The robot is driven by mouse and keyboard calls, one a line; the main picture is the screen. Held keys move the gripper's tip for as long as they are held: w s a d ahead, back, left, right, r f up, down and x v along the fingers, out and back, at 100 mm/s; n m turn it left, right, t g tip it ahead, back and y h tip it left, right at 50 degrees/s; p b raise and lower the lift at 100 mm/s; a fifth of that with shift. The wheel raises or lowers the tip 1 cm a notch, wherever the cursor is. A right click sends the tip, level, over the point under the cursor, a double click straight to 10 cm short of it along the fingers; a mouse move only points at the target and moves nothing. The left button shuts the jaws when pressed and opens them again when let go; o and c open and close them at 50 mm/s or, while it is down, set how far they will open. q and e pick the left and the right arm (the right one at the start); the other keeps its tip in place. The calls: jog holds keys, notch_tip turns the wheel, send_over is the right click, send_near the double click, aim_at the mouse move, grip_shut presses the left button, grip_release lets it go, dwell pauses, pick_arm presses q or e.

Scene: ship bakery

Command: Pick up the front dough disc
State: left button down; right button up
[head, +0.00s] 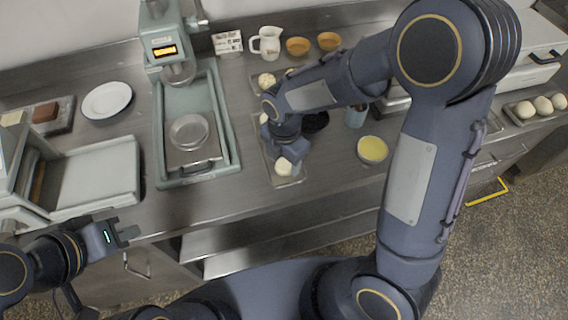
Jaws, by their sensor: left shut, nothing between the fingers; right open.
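The front dough disc (284,166) is a small pale round piece near the front end of a narrow grey tray (290,182). My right gripper (287,158) points down directly over the disc and hides part of it. It is open; I cannot tell whether its fingers touch the dough or stand around it. Another pale dough piece (267,80) lies toward the back of the counter, left of my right forearm. My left gripper (134,236) is shut and empty, in front of the counter at the lower left, far from the dough.
A green-grey machine (163,40) with a long bed holding a round metal pan (188,131) stands left of the tray. A bowl of yellow liquid (372,150) stands to the right. A white jug (267,42) and two orange-brown bowls (298,46) stand behind. A white plate (107,99) lies left.

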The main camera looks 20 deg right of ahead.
jog(key=shift+f, duration=0.65)
jog(key=c, duration=0.7)
jog(key=shift+c, duration=0.2)
jog(key=shift+r, duration=0.15)
